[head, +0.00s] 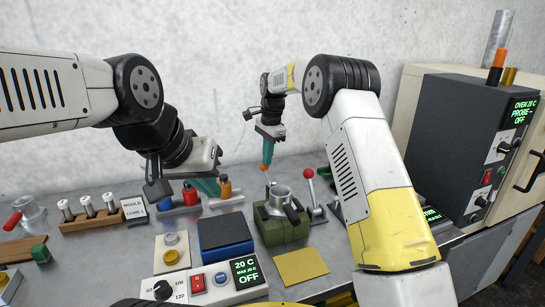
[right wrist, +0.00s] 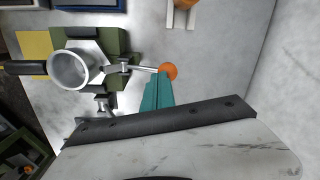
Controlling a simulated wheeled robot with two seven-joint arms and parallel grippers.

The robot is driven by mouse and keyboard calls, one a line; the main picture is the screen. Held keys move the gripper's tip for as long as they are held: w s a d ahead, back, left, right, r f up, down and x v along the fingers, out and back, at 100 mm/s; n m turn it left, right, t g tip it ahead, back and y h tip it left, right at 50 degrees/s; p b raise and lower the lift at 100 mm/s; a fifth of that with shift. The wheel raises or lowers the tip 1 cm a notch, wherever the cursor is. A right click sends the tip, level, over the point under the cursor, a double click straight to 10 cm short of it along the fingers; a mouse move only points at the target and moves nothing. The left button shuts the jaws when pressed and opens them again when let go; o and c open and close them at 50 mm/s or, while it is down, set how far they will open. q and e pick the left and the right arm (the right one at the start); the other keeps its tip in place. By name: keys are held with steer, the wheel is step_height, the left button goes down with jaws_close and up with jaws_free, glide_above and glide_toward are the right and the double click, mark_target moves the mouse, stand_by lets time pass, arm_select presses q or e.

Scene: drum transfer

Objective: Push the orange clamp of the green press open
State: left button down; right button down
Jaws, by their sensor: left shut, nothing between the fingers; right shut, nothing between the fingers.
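The green press (head: 286,232) stands on the bench in the head view, with a metal cup (head: 281,194) on top. It also shows in the right wrist view (right wrist: 117,45). Its clamp is a metal lever with an orange ball end (head: 263,168), which also shows in the right wrist view (right wrist: 169,71), pointing away from the cup. My right gripper (right wrist: 160,78) is shut and empty, its teal fingertips right at the ball; whether they touch it I cannot tell.
A red-knobbed lever (head: 308,173) rises right of the press. A blue tray (head: 225,235) and a control box (head: 205,282) reading OFF are left and in front. A yellow mat (head: 301,266) lies in front. A dark oven (head: 470,140) stands at right.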

steer(key=shift+w+a+f, duration=0.25)
steer(key=shift+w+f, duration=0.35)
steer(key=shift+f, duration=0.05)
steer(key=shift+w+a+f, duration=0.2)
steer(key=shift+w+f, duration=0.35)
steer(key=shift+f, duration=0.1)
steer(key=shift+w+f, duration=0.1)
steer(key=shift+f, duration=0.1)
steer(key=shift+f, duration=0.35)
steer(key=shift+d+r, duration=0.1)
steer(key=r, duration=0.8)
steer(key=shift+d+r, duration=0.2)
steer(key=shift+r, duration=0.15)
steer(key=shift+s, duration=0.3)
